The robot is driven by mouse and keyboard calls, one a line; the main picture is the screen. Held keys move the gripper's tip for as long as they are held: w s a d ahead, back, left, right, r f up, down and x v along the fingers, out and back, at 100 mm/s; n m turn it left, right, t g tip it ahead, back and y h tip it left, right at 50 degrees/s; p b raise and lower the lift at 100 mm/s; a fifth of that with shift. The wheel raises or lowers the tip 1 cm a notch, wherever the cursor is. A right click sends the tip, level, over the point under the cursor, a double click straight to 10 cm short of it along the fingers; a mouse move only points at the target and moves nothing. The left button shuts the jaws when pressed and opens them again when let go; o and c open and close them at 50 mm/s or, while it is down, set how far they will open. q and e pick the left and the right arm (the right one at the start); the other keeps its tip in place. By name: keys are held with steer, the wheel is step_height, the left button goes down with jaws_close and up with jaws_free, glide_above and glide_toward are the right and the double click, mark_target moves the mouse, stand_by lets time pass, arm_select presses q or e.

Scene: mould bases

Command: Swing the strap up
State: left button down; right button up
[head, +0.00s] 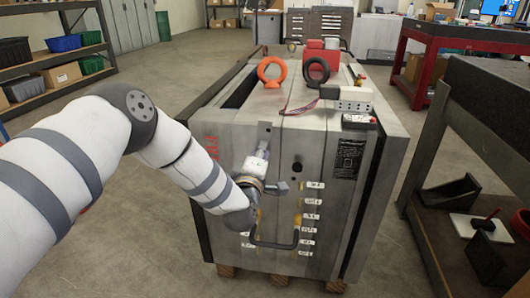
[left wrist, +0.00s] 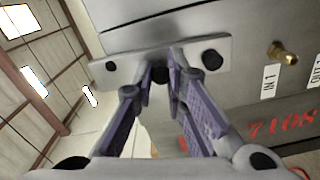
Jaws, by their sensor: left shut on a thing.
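The mould base (head: 315,150) is a big grey steel block on wooden supports in the middle of the head view. The strap (head: 265,132) is a narrow grey plate standing about upright on its front face, partly hidden by my gripper. In the left wrist view the strap (left wrist: 200,57) is a light plate with a dark round spot near each end, slanting across the picture. My left gripper (head: 263,150) reaches it from below left. In the left wrist view its purple fingers (left wrist: 160,75) close together at the strap's middle. My right gripper is out of view.
An orange eyebolt (head: 271,72) and a black eyebolt (head: 316,72) stand on top. A dark U-shaped tube (head: 275,244) and white-labelled fittings sit low on the front. A shelf (head: 45,58) is left, a dark bench (head: 480,110) right. Floor between is clear.

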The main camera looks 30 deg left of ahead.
arm_select(q)
steer(key=shift+a+r+n, duration=0.1)
steer(key=shift+a+n, duration=0.4)
steer(key=shift+n, duration=0.1)
steer(key=shift+s+a, duration=0.1)
steer(key=c, duration=1.8)
jaws_free()
steer(key=shift+c, duration=0.2)
